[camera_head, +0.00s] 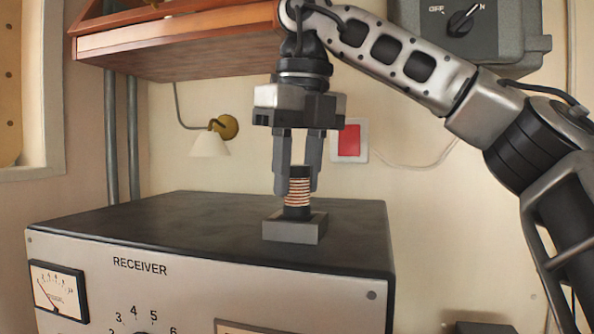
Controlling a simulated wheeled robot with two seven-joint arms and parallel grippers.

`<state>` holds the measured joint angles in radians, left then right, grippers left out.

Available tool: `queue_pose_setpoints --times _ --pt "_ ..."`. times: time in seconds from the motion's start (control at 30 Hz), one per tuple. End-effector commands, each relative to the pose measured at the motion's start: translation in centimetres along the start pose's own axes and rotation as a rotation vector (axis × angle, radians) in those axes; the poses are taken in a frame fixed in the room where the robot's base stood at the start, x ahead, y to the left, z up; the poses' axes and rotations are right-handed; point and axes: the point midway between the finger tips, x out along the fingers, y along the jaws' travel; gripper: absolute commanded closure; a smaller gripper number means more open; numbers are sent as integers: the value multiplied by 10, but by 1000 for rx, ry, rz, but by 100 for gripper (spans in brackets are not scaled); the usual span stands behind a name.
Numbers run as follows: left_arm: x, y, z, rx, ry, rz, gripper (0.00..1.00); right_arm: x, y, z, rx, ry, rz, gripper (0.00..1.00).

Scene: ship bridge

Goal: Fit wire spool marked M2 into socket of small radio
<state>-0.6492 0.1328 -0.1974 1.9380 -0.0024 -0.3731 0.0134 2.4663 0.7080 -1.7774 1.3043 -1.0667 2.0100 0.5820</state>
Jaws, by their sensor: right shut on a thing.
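My right gripper (299,180) points straight down, with its fingers shut on the upper part of a wire spool (297,198). The spool is upright and black, with copper wire wound around its middle. Its lower end meets the top of a small grey block (291,230), which looks like the socket; I cannot tell how deep it sits. The block is on the dark top of a radio (170,229) labelled RECEIVER. No M2 mark is readable on the spool. My left gripper is not in view.
A wooden shelf (180,45) hangs at the upper left, close to my right gripper. A wall lamp (212,142), a red wall panel (349,141) and a grey switch box (470,35) are behind. The radio's top is clear left of the block.

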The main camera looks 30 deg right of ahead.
Motion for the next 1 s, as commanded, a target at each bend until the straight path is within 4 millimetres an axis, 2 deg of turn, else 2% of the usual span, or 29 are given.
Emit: queue_pose_setpoints --times 1.0 --pt "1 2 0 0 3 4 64 8 0 -1 0 0 0 91"
